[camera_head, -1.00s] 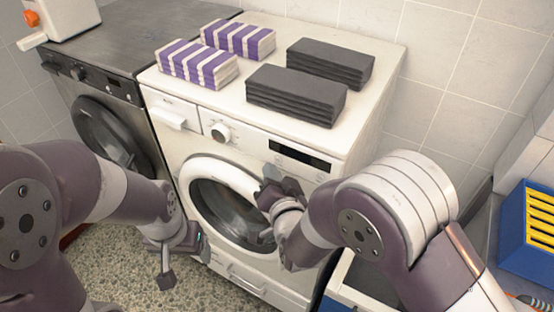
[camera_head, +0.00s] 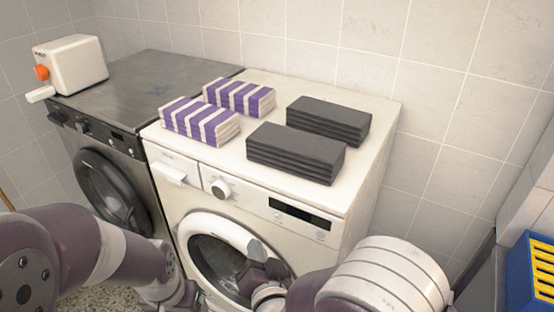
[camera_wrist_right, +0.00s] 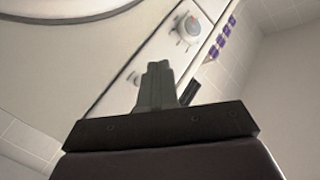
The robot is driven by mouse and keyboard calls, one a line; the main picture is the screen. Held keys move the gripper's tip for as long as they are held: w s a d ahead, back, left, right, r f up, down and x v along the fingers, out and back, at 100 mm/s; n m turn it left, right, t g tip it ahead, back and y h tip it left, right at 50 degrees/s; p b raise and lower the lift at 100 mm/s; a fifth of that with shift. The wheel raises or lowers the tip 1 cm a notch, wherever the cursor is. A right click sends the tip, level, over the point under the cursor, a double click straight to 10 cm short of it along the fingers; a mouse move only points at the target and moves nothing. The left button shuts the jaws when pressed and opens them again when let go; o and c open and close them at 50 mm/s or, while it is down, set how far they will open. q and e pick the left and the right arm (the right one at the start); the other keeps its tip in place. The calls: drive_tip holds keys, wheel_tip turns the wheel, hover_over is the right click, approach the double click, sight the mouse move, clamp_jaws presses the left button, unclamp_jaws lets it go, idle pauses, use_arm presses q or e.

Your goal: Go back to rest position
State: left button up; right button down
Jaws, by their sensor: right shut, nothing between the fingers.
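My right gripper (camera_head: 262,262) is in front of the white washing machine's round door, with nothing in it. In the right wrist view its fingers (camera_wrist_right: 156,78) are together, with the machine's panel and knob beyond. My left arm (camera_head: 95,245) comes in at the lower left. Its wrist end is low, in front of the machines, and its fingertips are not visible at the bottom edge.
On the white washing machine (camera_head: 365,125) lie two purple-striped towel stacks (camera_head: 200,121) (camera_head: 239,96) and two dark grey stacks (camera_head: 296,152) (camera_head: 328,119). A dark machine (camera_head: 150,85) stands left, bearing a white device (camera_head: 75,65). A blue and yellow crate (camera_head: 520,270) is at right.

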drive_tip(key=s+d+f+n+g, duration=0.1)
drive_tip(key=s+f+n+g, duration=0.5)
drive_tip(key=s+f+g, duration=0.3)
drive_tip(key=s+d+r+g+h, duration=0.1)
drive_tip(key=d+r+g+h, duration=0.1)
drive_tip(key=d, duration=0.8)
drive_tip(key=s+d+r+g+h, duration=0.1)
drive_tip(key=d+r+g+h, duration=0.1)
drive_tip(key=d, duration=0.8)
drive_tip(key=shift+s+m+g, duration=0.2)
drive_tip(key=shift+m+g, duration=0.1)
drive_tip(key=shift+g, duration=0.5)
